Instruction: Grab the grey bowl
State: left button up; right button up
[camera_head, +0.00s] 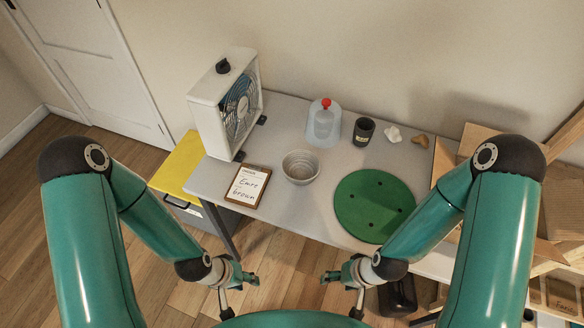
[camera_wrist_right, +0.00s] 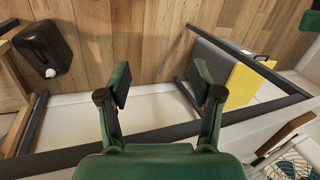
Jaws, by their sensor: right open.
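The grey bowl (camera_head: 301,167) stands upright and looks empty on the grey table (camera_head: 283,120), between the clipboard and the green disc. My left gripper (camera_head: 247,278) is in front of the table's near edge, below and left of the bowl in the head view. It looks open and empty. My right gripper (camera_head: 335,276) is also in front of the table, below and right of the bowl. It is open, with nothing between its fingers in the right wrist view (camera_wrist_right: 160,85). The bowl is not seen in the right wrist view.
A box fan (camera_head: 211,115) and clipboard (camera_head: 248,186) are left of the bowl. A green disc (camera_head: 374,206) lies right. A red-capped jug (camera_head: 323,124), dark cup (camera_head: 363,132) and small lumps (camera_head: 393,133) stand behind. A yellow-topped cabinet (camera_head: 178,166) is far left.

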aim_at(301, 167)
jog(key=u, duration=0.9)
jog(key=i, duration=0.15)
jog(key=z, duration=2.55)
jog(key=k, duration=0.4)
jog(key=u, duration=0.8)
jog(key=k, duration=0.85)
jog(key=u, duration=1.4)
jog(key=i, duration=1.45)
jog(key=z, duration=0.5)
